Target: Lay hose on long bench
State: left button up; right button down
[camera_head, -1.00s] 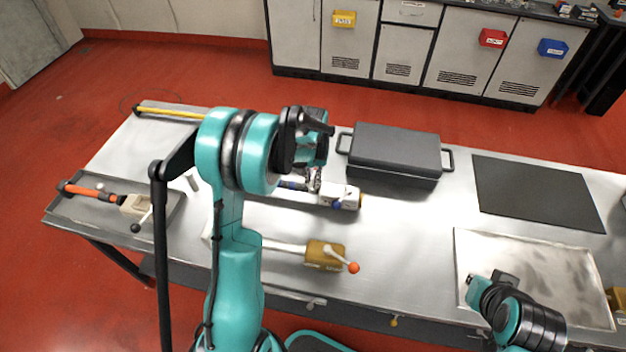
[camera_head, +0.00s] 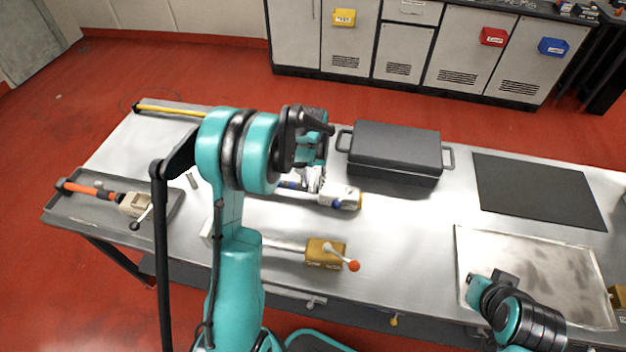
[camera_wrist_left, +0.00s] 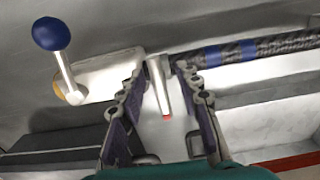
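A dark braided hose with blue bands (camera_wrist_left: 235,50) crosses the top right of the left wrist view. At its left is a pale valve-like block (camera_wrist_left: 110,72) with a blue ball lever. In the head view this block (camera_head: 343,198) lies on the long steel bench (camera_head: 390,230), and my left arm hides much of the hose. My left gripper (camera_head: 314,180) is low over the hose beside the block. In the left wrist view its fingers (camera_wrist_left: 160,75) are apart, with a pale red-tipped part showing between them. My right arm shows at lower right, but its fingers do not.
A dark lidded case (camera_head: 395,152) stands behind the block. A brown block with an orange ball lever (camera_head: 325,254) lies in front. An orange-handled tool (camera_head: 90,191) lies in a left tray. A black mat (camera_head: 535,192) and metal sheet (camera_head: 530,270) are at right.

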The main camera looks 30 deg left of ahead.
pick_arm(q)
notch_tip(320, 180, up, 12)
jog(key=s+d+r+m+t, duration=0.1)
jog(key=s+d+r+t, duration=0.15)
jog(key=s, duration=0.25)
jog(key=s+d+r+t, duration=0.1)
jog(key=s+d+r, duration=0.2)
jog(key=s+d, duration=0.15)
jog(key=s+d+f+t+b, duration=0.1)
jog(key=s+d+t, duration=0.1)
jog(key=s, duration=0.3)
jog(key=s+d+f+m+t, duration=0.1)
jog(key=s+f, duration=0.1)
jog(key=s, duration=0.3)
jog(key=shift+s+d+m+t+b, duration=0.25)
jog(key=shift+d+m+t+b, duration=0.05)
jog(key=shift+d+t+b, duration=0.1)
